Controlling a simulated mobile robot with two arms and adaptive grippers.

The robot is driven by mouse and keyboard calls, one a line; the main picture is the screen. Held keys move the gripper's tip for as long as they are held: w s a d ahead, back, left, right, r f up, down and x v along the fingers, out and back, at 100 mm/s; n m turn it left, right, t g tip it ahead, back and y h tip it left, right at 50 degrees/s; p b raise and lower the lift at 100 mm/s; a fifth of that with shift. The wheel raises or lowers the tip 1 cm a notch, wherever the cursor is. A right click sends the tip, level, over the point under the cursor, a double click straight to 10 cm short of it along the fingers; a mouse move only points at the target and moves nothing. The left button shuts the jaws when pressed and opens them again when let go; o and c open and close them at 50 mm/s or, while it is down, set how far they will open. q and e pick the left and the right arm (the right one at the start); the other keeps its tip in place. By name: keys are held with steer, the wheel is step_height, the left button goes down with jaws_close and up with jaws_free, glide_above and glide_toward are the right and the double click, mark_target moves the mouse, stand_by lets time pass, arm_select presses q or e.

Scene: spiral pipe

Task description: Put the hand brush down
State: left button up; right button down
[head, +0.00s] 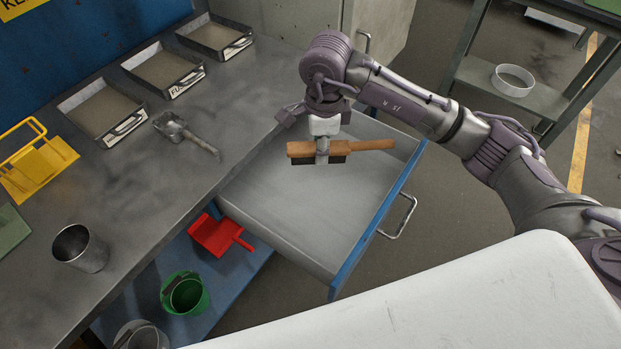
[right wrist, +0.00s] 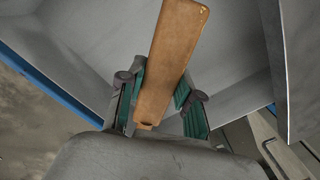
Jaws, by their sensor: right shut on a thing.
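The hand brush (head: 345,148) has an orange-brown wooden handle and back with dark bristles facing down. My right gripper (head: 322,150) is shut on it and holds it level over the open drawer (head: 290,215), toward its far end. The drawer is grey inside with a blue front and looks empty. In the right wrist view the brush's wooden back (right wrist: 172,60) lies between the green-padded fingers (right wrist: 160,105), with the drawer floor behind it. I cannot tell how high the brush is above the drawer floor. My left gripper is not in view.
A red dustpan (head: 218,235) and green bucket (head: 185,294) sit on the blue lower shelf. The drawer handle (head: 402,218) sticks out right.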

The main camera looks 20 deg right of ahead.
mark_target(312, 182)
steer(key=f+m, duration=0.2)
steer(key=f, duration=0.1)
steer(key=w+f+m, duration=0.1)
steer(key=f+m, duration=0.2)
steer(key=f, duration=0.1)
steer(key=w+a+f+m, duration=0.1)
steer(key=f+m, duration=0.1)
steer(key=f, duration=0.2)
steer(key=shift+w+f+m+p, duration=0.25)
steer(key=shift+m+p, duration=0.15)
steer(key=shift+f, duration=0.1)
steer(key=c, duration=0.8)
jaws_free()
step_height(312, 182, up, 12)
steer(key=shift+r+b, duration=0.1)
steer(key=shift+b, duration=0.35)
